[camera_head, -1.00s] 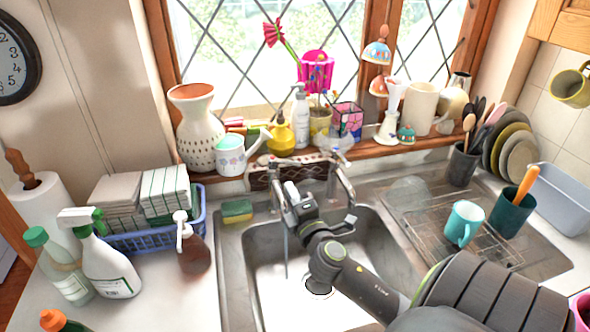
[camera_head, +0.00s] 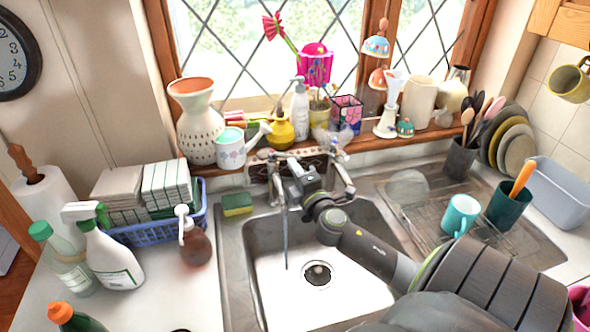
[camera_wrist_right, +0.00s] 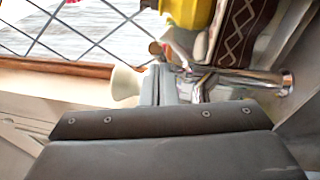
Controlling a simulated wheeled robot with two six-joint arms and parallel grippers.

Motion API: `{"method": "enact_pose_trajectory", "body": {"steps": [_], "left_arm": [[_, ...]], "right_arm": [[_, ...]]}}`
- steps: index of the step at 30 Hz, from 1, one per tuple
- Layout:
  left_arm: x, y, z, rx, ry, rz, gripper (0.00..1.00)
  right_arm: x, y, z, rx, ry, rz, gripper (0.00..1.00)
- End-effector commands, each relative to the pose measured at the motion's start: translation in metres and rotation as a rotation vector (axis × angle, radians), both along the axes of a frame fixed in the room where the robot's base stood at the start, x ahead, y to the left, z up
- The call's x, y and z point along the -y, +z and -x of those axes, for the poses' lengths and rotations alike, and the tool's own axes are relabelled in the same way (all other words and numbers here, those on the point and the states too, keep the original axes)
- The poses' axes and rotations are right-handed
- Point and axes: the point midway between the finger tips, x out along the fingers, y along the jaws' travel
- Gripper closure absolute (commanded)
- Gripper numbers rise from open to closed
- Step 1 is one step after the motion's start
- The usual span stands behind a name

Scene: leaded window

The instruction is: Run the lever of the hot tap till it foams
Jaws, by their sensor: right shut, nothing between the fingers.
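The chrome mixer tap (camera_head: 342,178) stands at the back of the steel sink, partly hidden by my right gripper (camera_head: 292,172). A thin stream of water (camera_head: 285,243) falls into the sink basin (camera_head: 350,284). I cannot make out foam there. My right gripper is shut and empty, its tips close to the left side of the tap. In the right wrist view, the shut fingers (camera_wrist_right: 165,84) point toward the chrome tap body (camera_wrist_right: 240,79). I cannot tell whether they touch a lever. The lever's position is unclear. My left gripper is out of view.
A green-yellow sponge (camera_head: 237,204) lies at the sink's left rim. A brown soap bottle (camera_head: 195,247) and a blue basket (camera_head: 150,232) stand left of it. A turquoise mug (camera_head: 461,214) stands on the draining rack. The sill above the tap is crowded.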

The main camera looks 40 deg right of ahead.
Motion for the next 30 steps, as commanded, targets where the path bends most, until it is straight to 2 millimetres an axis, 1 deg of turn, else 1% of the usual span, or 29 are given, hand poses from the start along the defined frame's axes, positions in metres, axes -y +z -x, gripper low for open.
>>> {"method": "enact_pose_trajectory", "body": {"steps": [1, 5, 9, 15, 21, 30], "left_arm": [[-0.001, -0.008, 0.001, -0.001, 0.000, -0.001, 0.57], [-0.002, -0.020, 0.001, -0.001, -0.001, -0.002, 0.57], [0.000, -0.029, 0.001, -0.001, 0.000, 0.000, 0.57], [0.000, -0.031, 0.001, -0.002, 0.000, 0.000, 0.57], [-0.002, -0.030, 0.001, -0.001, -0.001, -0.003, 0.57], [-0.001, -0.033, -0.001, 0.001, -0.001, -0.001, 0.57]], "right_arm": [[0.001, -0.004, 0.000, -0.001, 0.025, 0.007, 1.00], [0.004, -0.004, 0.000, -0.001, 0.087, 0.007, 1.00], [0.016, -0.003, -0.003, -0.001, 0.088, 0.004, 1.00], [0.022, 0.000, -0.005, 0.000, 0.087, 0.001, 1.00], [0.022, 0.000, -0.005, -0.001, 0.086, 0.001, 1.00], [0.022, -0.003, -0.008, 0.000, 0.089, 0.000, 1.00]]}}
